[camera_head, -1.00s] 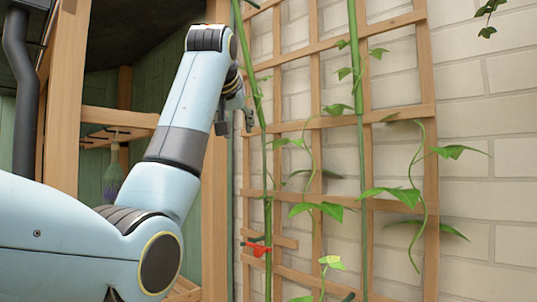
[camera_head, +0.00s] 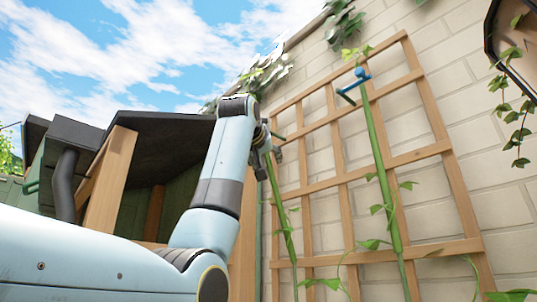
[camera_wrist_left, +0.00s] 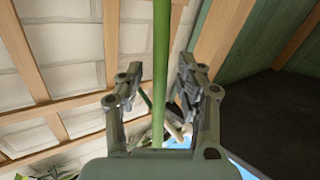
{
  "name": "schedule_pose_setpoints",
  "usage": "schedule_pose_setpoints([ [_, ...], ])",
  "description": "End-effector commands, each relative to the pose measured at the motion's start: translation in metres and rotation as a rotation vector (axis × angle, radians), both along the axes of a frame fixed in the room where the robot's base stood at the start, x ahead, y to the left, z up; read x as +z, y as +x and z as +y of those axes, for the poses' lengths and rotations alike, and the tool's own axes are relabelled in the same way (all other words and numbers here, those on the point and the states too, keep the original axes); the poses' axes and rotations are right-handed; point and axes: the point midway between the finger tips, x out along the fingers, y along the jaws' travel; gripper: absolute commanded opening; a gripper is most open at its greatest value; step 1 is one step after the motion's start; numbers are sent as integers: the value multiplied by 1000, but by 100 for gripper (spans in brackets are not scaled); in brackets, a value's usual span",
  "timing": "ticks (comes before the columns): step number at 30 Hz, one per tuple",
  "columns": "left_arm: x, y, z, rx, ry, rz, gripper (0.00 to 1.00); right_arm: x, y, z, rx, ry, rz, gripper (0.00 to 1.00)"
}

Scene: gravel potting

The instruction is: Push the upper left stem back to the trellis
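The upper left stem (camera_head: 281,215) is a green stem rising along the left side of the wooden trellis (camera_head: 437,110). Its upper part reaches my left gripper (camera_head: 268,150), which covers some of it in the head view. In the left wrist view the stem (camera_wrist_left: 161,60) runs between the two fingers of my left gripper (camera_wrist_left: 160,88). The fingers stand apart, with gaps visible on both sides of the stem. Whether the stem touches the trellis behind the gripper is hidden. My right gripper is in neither view.
A second green stem (camera_head: 382,150) stands on the trellis to the right, with a blue clip (camera_head: 361,74) near its top. A pale brick wall (camera_head: 500,165) is behind. A dark-roofed wooden shed (camera_head: 160,140) is at the left. A hanging plant (camera_head: 515,120) is at upper right.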

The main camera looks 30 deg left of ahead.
Motion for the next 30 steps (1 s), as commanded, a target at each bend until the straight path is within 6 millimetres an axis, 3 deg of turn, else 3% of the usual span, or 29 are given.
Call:
schedule_pose_setpoints([
  [4,0,10,3,0,0,1,37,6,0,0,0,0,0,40],
  [12,-1,12,3,0,0,1,37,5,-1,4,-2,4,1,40],
  [21,-1,12,3,0,0,1,0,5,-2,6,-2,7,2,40],
  [30,-1,12,3,-1,-1,0,0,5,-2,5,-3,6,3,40],
])
